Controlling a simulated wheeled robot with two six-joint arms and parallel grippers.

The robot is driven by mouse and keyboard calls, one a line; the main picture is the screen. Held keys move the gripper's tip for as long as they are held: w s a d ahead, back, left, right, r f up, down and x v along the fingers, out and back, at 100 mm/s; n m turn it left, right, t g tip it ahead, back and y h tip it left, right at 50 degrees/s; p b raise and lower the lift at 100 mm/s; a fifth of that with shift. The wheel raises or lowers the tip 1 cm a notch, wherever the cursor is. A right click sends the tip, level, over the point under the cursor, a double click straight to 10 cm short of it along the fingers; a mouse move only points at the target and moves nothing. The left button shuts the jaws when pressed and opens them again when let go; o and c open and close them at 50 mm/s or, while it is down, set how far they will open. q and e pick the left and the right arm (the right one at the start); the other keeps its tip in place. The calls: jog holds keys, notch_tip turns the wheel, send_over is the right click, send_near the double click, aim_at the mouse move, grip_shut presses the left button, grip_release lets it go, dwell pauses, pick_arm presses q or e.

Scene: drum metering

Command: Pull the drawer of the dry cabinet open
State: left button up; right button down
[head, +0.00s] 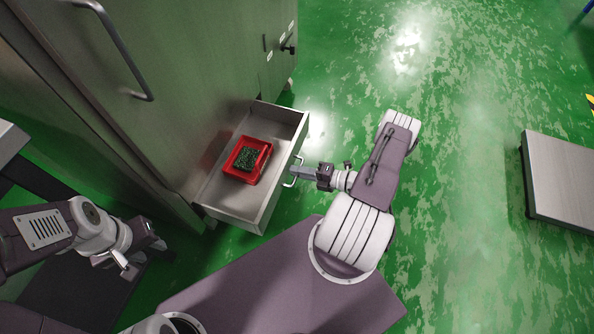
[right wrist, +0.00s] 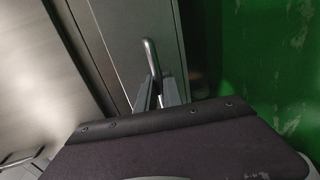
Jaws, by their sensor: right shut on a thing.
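The dry cabinet (head: 170,70) is a tall grey-green metal cabinet at the upper left of the head view. Its drawer (head: 222,197) stands pulled out low on the front, with its inside visible. A red tray (head: 264,164) holding a green circuit board (head: 248,158) lies in the drawer. My right gripper (head: 295,174) is at the drawer front, shut on the bar handle (head: 291,183). The handle also shows in the right wrist view (right wrist: 151,58), running down between the fingers. My left gripper (head: 143,258) is away from the drawer, at the lower left; its fingers look apart.
A long vertical handle (head: 112,45) sits on the cabinet door above, and a small dark knob (head: 288,47) is farther along. A grey metal platform (head: 563,180) stands at the right. The green floor (head: 470,120) between is clear.

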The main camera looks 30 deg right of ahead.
jog(key=c, duration=1.8)
grip_release()
jog(key=p+v, duration=0.3)
jog(key=v, duration=0.6)
